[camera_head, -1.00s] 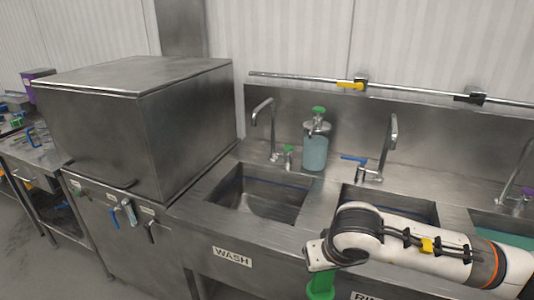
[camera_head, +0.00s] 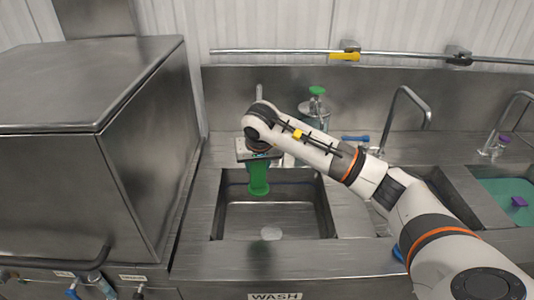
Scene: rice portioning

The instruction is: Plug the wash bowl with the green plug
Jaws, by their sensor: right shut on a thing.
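The wash bowl (camera_head: 228,215) is the steel sink above the WASH label (camera_head: 274,296). A pale round spot, apparently its drain (camera_head: 271,233), shows on its floor toward the front. My right gripper (camera_head: 258,163) points down over the back part of the wash bowl. It is shut on the green plug (camera_head: 258,182), which hangs upright below it, above the bowl floor and behind the drain. The fingertips are hard to tell apart from the green piece. My left gripper is not in view.
A soap bottle with a green top (camera_head: 317,108) and a tap stand behind the bowl, partly hidden by my arm. More sinks with taps (camera_head: 405,105) lie to the right, one with teal water and a purple plug (camera_head: 519,202). A large steel box (camera_head: 90,150) stands left.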

